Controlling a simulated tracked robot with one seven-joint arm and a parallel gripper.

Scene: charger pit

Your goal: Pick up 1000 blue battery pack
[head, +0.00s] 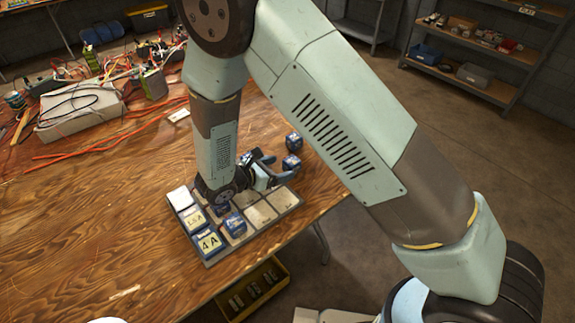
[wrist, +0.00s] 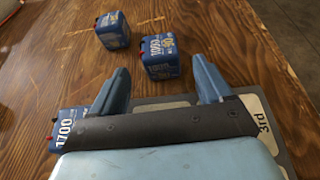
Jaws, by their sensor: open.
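Two blue battery packs sit on the wooden table ahead of my gripper. The nearer pack (wrist: 160,58) has white print that looks like 1000 or 1093, too blurred to be sure; in the head view it seems to be the lower pack (head: 291,162). The farther pack (wrist: 112,30) also shows in the head view (head: 293,142); its print is unreadable. My gripper (wrist: 160,85) is open and empty, its blue fingers pointing toward the nearer pack, which lies just beyond the fingertips. A pack marked 1700 (wrist: 68,128) is partly hidden at lower left.
A grey tray (head: 263,232) with labelled slots lies beneath my gripper; blue packs (head: 234,226) sit in it. A "3rd" label (wrist: 263,125) shows beside the gripper. Cables and a white box (head: 80,112) clutter the table's left. The table's right edge is near the loose packs.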

